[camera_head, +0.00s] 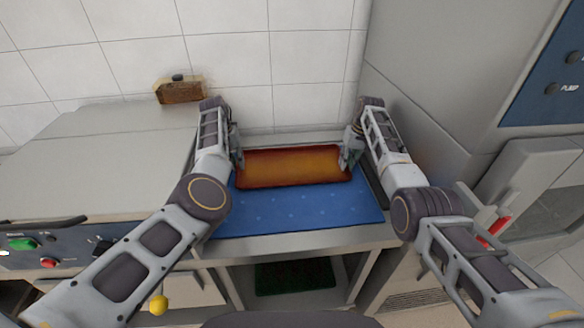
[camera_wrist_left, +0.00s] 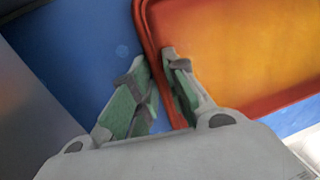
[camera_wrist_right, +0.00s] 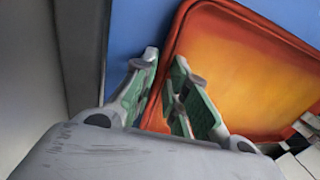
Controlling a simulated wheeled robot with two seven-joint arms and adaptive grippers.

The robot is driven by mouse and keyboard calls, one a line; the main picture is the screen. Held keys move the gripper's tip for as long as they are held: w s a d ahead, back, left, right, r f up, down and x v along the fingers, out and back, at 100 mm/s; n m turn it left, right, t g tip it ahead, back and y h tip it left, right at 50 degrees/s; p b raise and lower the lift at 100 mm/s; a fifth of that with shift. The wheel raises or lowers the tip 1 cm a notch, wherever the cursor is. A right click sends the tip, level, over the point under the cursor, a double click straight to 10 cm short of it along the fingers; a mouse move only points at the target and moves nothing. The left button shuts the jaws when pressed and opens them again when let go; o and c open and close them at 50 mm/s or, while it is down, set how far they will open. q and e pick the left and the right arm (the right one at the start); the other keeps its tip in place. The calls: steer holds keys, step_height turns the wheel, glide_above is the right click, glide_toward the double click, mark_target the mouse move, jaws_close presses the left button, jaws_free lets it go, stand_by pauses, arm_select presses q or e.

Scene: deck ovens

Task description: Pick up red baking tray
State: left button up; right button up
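The red baking tray (camera_head: 292,167) is rectangular, with a dark red rim and an orange-yellow inside. It is over the back part of a blue mat (camera_head: 300,212). My left gripper (camera_head: 239,162) is at its left end. In the left wrist view, the fingers (camera_wrist_left: 160,62) are close together, one on each side of the tray's rim (camera_wrist_left: 148,30). My right gripper (camera_head: 346,162) is at the right end. In the right wrist view, its fingers (camera_wrist_right: 165,62) also straddle the rim (camera_wrist_right: 178,35). Both look shut on the rim; the contact itself is partly hidden.
A pale counter (camera_head: 100,150) stands to the left, with a brown box-like object (camera_head: 180,91) at the back. A tiled wall is behind the tray. A grey oven cabinet (camera_head: 430,110) stands close on the right. A dark green item (camera_head: 295,277) lies on the shelf below.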

arm_select(q)
jaws_close()
arm_select(e)
jaws_close()
arm_select(q)
steer(key=shift+r, duration=0.25)
arm_select(e)
steer(key=shift+r, duration=0.25)
